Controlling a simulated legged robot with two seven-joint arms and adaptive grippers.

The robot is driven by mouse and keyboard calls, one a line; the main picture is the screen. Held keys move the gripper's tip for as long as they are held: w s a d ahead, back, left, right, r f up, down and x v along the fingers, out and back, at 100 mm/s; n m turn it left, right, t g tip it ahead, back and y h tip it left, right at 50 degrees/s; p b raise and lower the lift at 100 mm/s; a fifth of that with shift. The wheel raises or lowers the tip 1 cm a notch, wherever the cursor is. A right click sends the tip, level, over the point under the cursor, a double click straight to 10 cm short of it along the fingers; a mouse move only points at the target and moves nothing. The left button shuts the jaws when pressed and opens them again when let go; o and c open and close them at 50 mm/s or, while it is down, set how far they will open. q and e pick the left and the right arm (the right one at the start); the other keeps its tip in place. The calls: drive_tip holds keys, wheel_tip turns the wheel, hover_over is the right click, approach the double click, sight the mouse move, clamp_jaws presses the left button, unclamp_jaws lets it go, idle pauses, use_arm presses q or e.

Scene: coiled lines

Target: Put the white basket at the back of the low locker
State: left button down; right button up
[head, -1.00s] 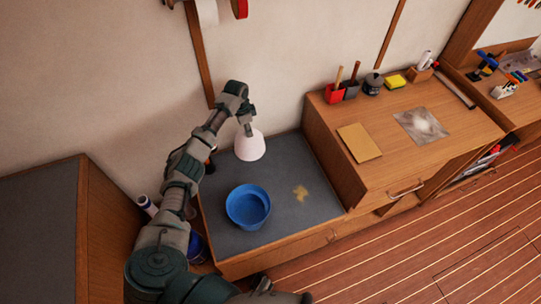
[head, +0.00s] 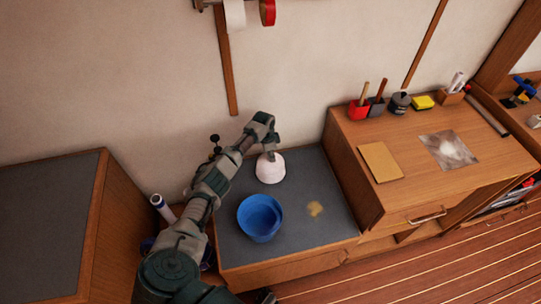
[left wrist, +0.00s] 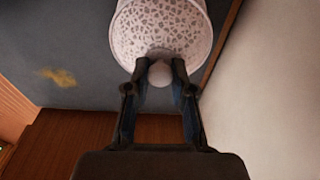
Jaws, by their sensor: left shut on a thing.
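The white basket (head: 270,169) is at the back of the low locker (head: 318,184), near the wall; I cannot tell whether its underside touches the grey top. My left gripper (head: 268,152) is above it and shut on it. In the left wrist view, the fingers (left wrist: 160,78) close around a small pale knob at the near end of the basket (left wrist: 160,32), whose side has a speckled pattern. My right gripper is not clearly visible.
A blue bowl (head: 260,217) stands on the locker in front of the basket. A yellowish patch (head: 315,208) marks the top at the right. A higher wooden cabinet (head: 385,205) borders it on the right.

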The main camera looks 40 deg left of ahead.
use_arm(q)
drive_tip(key=shift+d, duration=0.25)
drive_tip(key=c, duration=1.1)
unclamp_jaws()
drive_tip(key=shift+a+f, duration=0.1)
drive_tip(key=shift+a, duration=0.15)
drive_tip(key=shift+c, duration=0.2)
drive_tip(key=shift+o, duration=0.8)
drive_tip(key=shift+a, duration=0.2)
drive_tip(key=shift+a+f, duration=0.2)
drive_tip(key=shift+a, duration=0.05)
drive_tip(key=shift+d+r, duration=0.1)
drive_tip(key=shift+d, duration=0.35)
use_arm(e)
drive_tip(key=shift+w+r, duration=0.15)
drive_tip(key=shift+r, duration=0.05)
use_arm(q)
drive_tip(key=shift+r, duration=0.15)
